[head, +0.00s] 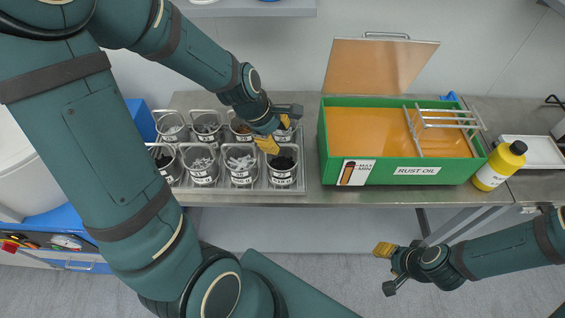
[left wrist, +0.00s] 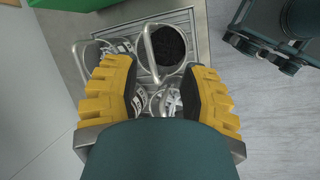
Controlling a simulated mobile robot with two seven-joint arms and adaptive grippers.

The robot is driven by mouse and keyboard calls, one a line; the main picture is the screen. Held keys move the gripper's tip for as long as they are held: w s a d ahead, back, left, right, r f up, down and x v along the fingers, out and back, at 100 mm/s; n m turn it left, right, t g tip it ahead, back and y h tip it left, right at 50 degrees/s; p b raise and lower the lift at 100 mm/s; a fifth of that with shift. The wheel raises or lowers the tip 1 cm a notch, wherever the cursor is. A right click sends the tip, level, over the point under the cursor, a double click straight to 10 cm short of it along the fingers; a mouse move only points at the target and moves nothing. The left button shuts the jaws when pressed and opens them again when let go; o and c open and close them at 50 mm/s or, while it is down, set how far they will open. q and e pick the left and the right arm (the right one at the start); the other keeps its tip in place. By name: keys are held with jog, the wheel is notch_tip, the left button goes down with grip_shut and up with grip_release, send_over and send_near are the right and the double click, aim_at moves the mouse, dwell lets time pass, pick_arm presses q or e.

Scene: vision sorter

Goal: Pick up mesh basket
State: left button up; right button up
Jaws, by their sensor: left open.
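Several round mesh baskets with wire handles and white labels stand in two rows on a metal tray (head: 240,187). The front right basket (head: 283,172) holds black pieces; it also shows in the left wrist view (left wrist: 168,50), its handle loop between and ahead of my fingers. The basket beside it (head: 241,165) holds shiny metal parts. My left gripper (head: 276,133) is open and empty, over the right end of the rows, and partly hides the back right basket (head: 286,132). Its yellow fingers show in the left wrist view (left wrist: 158,78). My right gripper (head: 387,268) hangs in front of the bench, apart from everything.
A green tub of orange liquid (head: 335,172), labelled RUST OIL, stands right of the tray with a metal rack (head: 440,118) and a raised lid (head: 380,65). A yellow bottle (head: 500,165) and a white tray (head: 540,152) are further right. Floor in front is clear.

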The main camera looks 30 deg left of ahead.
pick_arm(q)
notch_tip(320, 180, up, 5)
jog(key=s+a+n, duration=0.1)
jog(key=a+n, duration=0.2)
jog(key=n, duration=0.1)
jog(key=b, duration=0.3)
send_near(282, 145)
jog(key=shift+t, duration=0.3)
jog(key=x, duration=0.5)
jog(key=shift+d, duration=0.2)
jog(key=b+x, duration=0.2)
jog(key=x, duration=0.2)
jog(key=shift+s+a+f+b, duration=0.1)
jog(key=shift+a+f+b, duration=0.15)
jog(key=shift+f+b, duration=0.2)
jog(key=shift+w+d+f, duration=0.1)
jog(key=shift+w+f, duration=0.15)
jog(key=shift+f, duration=0.1)
jog(key=shift+r, duration=0.1)
pick_arm(e)
notch_tip(282, 145, down, 6)
jog(key=s, duration=0.1)
jog(key=shift+s+a+g, duration=0.2)
jog(key=shift+s+g, duration=0.1)
jog(key=shift+s, duration=0.1)
pick_arm(q)
jog(key=shift+o, duration=0.3)
jog(key=shift+s, duration=0.1)
pick_arm(e)
jog(key=shift+r, duration=0.1)
